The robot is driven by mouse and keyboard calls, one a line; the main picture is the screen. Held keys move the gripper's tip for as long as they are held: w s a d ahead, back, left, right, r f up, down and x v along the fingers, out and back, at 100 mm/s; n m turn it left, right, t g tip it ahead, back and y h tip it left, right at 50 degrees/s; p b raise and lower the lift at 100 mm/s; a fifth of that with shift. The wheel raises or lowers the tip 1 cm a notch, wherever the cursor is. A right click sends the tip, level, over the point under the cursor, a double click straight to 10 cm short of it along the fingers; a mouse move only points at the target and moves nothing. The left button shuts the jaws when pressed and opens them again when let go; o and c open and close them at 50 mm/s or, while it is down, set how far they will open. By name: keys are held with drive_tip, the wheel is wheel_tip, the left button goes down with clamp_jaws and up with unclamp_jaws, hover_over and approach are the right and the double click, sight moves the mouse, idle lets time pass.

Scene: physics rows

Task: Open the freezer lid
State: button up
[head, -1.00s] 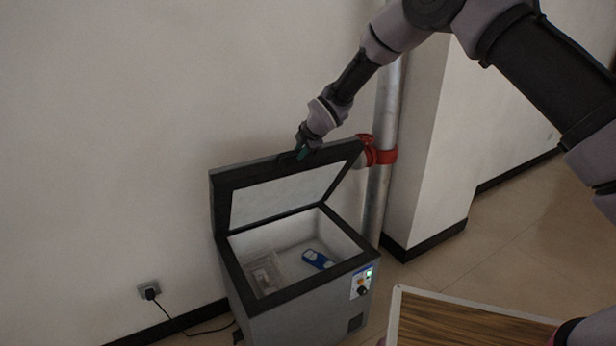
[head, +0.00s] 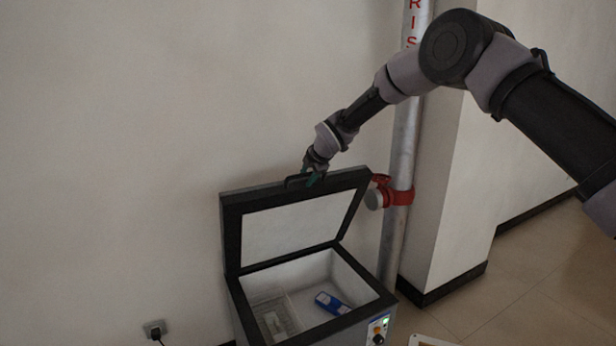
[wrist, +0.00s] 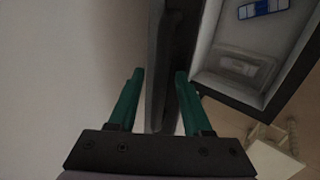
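The grey chest freezer (head: 362,332) stands by the wall with its dark-framed lid (head: 229,225) raised to roughly upright. The lid's pale inner panel faces the room. A dark handle (head: 293,182) sits on the lid's top edge. My gripper (head: 313,178) is at that edge, next to the handle. In the wrist view, the green fingers of my gripper (wrist: 160,88) stand apart on either side of the dark lid edge or handle (wrist: 157,100). A gap shows beside the left finger; contact on the right is unclear.
Inside the freezer lie a blue item (head: 332,303) and a clear tray (head: 277,318). A wall outlet (head: 155,328) is at lower left. The wall is close behind the lid.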

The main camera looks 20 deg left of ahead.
drive_tip(key=shift+r, duration=0.1)
drive_tip(key=v, duration=1)
drive_tip(key=shift+s+d+r, duration=0.2)
